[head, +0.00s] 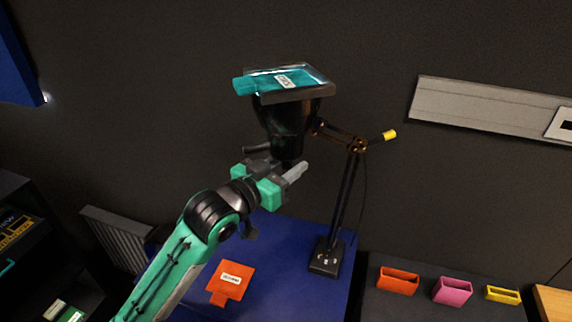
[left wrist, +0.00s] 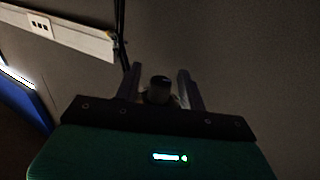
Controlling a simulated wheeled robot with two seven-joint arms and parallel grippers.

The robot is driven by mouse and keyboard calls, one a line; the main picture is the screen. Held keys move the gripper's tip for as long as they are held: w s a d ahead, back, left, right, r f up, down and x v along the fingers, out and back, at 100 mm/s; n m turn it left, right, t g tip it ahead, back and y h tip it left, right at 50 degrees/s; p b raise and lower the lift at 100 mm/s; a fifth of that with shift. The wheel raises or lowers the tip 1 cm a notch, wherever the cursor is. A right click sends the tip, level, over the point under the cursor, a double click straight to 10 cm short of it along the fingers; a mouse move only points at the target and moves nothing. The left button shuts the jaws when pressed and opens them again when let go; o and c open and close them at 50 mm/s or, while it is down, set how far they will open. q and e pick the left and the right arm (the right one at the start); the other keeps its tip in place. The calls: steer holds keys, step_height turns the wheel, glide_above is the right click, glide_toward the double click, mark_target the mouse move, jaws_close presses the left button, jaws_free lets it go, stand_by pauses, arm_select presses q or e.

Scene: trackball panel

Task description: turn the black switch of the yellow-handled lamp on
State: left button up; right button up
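The lamp has a black base (head: 325,258), a thin jointed arm (head: 345,205), a dark head (head: 284,120) and a yellow-tipped handle (head: 389,135). My left gripper (head: 287,172) is just below the head, overlapping its lower end in the picture. In the left wrist view, the left gripper (left wrist: 160,92) is open, its two fingers standing either side of a small dark round knob (left wrist: 160,84), which looks like the switch. I cannot tell whether the fingers touch it. The switch's setting cannot be made out. My right gripper is not in view.
An orange tagged piece (head: 231,280) lies on the blue table (head: 285,265). Orange (head: 398,281), pink (head: 453,290) and yellow (head: 502,294) holders stand at right.

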arm_select(q)
steer(key=shift+a, duration=0.1)
steer(key=shift+s+a, duration=0.15)
steer(key=shift+s, duration=0.1)
steer(key=b+v, duration=0.4)
steer(key=v, duration=0.9)
